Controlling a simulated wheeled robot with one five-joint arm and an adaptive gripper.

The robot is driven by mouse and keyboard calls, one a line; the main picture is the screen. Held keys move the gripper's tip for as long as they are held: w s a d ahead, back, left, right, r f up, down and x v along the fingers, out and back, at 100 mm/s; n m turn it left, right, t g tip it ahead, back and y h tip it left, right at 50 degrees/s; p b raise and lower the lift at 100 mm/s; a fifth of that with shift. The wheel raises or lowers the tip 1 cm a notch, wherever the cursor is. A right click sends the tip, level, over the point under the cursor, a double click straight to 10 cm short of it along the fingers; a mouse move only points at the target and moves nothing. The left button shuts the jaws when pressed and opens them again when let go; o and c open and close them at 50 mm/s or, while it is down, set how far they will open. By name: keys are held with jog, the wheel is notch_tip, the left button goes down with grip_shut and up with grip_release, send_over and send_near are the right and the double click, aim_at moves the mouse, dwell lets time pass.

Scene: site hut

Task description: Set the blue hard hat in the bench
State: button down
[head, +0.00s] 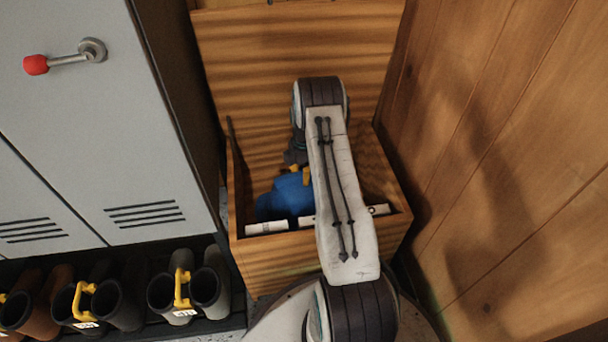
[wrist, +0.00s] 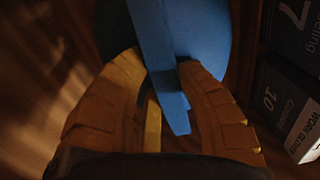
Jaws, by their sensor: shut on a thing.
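The blue hard hat (head: 287,196) is inside the wooden bench (head: 258,259), an open box with its lid raised at the back. My gripper (head: 300,174) reaches down into the bench, with its yellow fingers at the hat. In the wrist view the yellow fingers (wrist: 165,100) are shut on a blue strip of the hat (wrist: 205,30), its brim or a strap. My arm hides the right part of the bench inside. I cannot tell whether the hat touches the bench floor.
White-labelled boxes (head: 266,227) lie along the bench's front inside; dark labelled boxes (wrist: 285,95) show beside the hat. A grey locker (head: 100,120) with a red-tipped handle (head: 36,65) stands left. Boots (head: 187,288) stand on a rack below it. A wooden wall (head: 500,130) is close on the right.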

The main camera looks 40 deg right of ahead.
jog(key=shift+f, duration=0.15)
jog(key=c, duration=0.9)
grip_release()
jog(key=shift+c, duration=0.2)
